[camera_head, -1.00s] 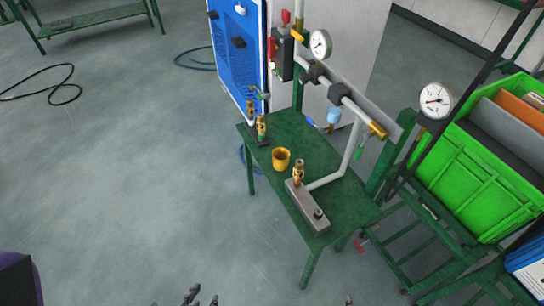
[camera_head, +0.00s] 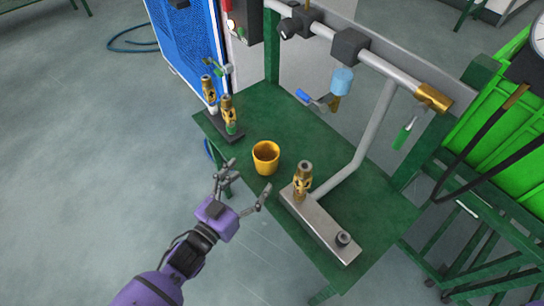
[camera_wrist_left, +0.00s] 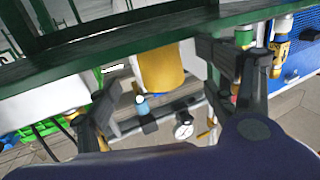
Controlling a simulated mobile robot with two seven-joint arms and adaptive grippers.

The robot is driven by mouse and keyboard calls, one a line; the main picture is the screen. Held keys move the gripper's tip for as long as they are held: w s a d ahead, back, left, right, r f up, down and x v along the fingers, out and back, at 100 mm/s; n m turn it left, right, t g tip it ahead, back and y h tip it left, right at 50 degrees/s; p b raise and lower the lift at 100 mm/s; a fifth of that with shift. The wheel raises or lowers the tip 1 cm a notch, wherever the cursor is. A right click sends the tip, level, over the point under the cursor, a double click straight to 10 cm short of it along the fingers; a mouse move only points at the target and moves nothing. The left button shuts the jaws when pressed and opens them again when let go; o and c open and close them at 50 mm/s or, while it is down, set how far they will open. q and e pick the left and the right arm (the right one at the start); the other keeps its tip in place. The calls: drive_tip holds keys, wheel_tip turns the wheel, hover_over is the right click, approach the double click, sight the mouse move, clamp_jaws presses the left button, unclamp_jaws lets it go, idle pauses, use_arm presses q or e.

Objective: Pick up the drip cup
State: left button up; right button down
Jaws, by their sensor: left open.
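The drip cup, a small yellow cup (camera_head: 266,158), stands upright on the green table (camera_head: 262,208) in the head view. My left gripper (camera_head: 244,181) is open and empty at the table's near edge, just in front of the cup on its lower-left side. In the left wrist view the yellow cup (camera_wrist_left: 160,72) shows between the two spread fingers of the left gripper (camera_wrist_left: 172,100), apart from them. My right gripper is not in view.
Brass fittings (camera_head: 222,116) stand on a dark base left of the cup. A brass valve (camera_head: 303,182) on a grey block stands to its right, with a grey pipe (camera_head: 367,145) behind. A green crate (camera_head: 500,140) is at far right.

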sight(260, 165)
use_arm(q)
drive_tip(key=shift+w+d+r, duration=0.35)
drive_tip(key=shift+d+r, duration=0.05)
drive_tip(key=shift+r, duration=0.2)
drive_tip(key=x, duration=0.7)
drive_tip(key=shift+w+f, duration=0.1)
drive_tip(key=shift+w, duration=0.1)
drive_tip(key=c, duration=1.2)
